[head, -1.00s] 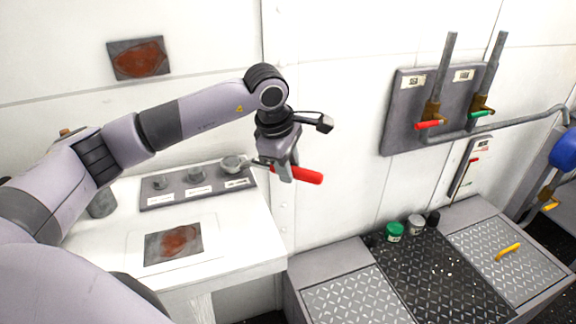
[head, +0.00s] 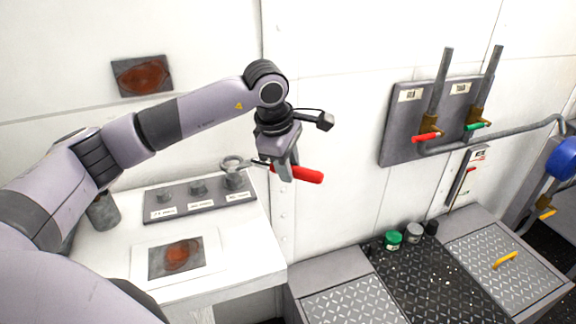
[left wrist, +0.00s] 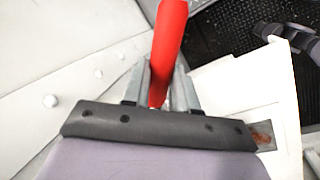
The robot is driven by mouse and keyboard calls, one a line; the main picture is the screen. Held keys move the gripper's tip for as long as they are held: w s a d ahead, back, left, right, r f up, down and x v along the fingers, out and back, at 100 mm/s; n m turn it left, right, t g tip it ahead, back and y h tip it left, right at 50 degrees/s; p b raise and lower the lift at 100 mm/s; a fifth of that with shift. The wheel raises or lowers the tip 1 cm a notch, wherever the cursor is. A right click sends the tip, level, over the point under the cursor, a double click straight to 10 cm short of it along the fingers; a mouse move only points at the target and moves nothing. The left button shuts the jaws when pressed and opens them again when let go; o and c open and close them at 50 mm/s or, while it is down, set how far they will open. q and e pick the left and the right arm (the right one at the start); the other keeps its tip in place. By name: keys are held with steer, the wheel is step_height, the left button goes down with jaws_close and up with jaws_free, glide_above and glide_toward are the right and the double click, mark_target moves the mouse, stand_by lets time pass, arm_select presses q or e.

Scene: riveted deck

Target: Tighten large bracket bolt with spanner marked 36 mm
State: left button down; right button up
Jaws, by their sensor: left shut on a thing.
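My left gripper (head: 283,172) is shut on the red handle of a spanner (head: 303,174). The red handle also shows between the fingers in the left wrist view (left wrist: 168,45). The spanner's grey ring end (head: 232,163) points left, just above the rightmost bolt (head: 235,181) as seen in the head view. Whether the ring touches that bolt I cannot tell. The grey bracket plate (head: 216,203) carries this largest bolt, a middle bolt (head: 198,187) and a left bolt (head: 164,195). White labels below them are too small to read surely. My right gripper is not in view.
The plate lies on a white bench (head: 115,240) against the wall, with a rusty picture panel (head: 176,258) in front and a grey cylinder (head: 103,211) at left. A wall panel with valves (head: 398,120) and a low deck with jars (head: 393,240) are at right.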

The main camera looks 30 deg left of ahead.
arm_select(q)
steer(key=shift+r, duration=0.55)
